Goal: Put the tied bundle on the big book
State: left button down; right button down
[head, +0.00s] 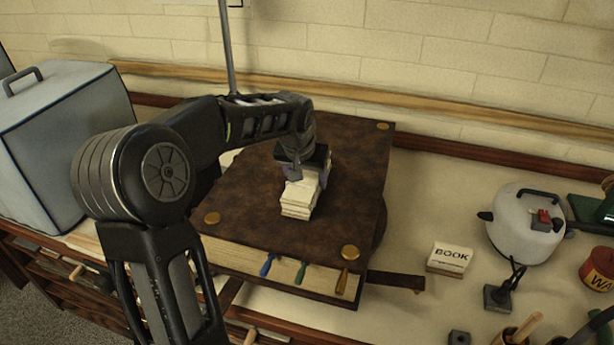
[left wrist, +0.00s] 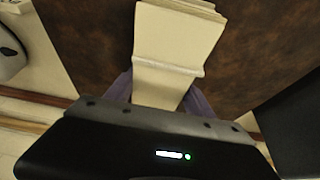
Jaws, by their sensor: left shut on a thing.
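The big book (head: 245,195) lies flat on the bench, with a brown leather cover, brass corner studs and colored ribbons at its front edge. The tied bundle (head: 299,198) is a cream stack of folded sheets with a band around it. It is over the middle of the cover; whether its underside touches the cover I cannot tell. My left gripper (head: 304,173) is shut on the bundle's far end. In the left wrist view the bundle (left wrist: 178,40) sticks out from between the purple fingers, above the brown cover (left wrist: 265,45). My right gripper is out of view.
A grey-blue case (head: 55,140) stands at the left. Right of the book are a small block labelled BOOK (head: 449,259), a white rounded pot (head: 525,225) with a cord, and a red tin (head: 598,269). A thin pole (head: 227,45) rises behind my arm.

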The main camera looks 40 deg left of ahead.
pick_arm(q)
jog(key=shift+f, duration=0.1)
jog(key=shift+c, duration=1.9)
grip_release()
jog(key=shift+r, duration=0.25)
jog(key=b+v, duration=0.1)
jog(key=v, duration=1)
jog(key=shift+s+d+r, duration=0.1)
jog(key=shift+s+r, duration=0.15)
jog(key=shift+r, duration=0.1)
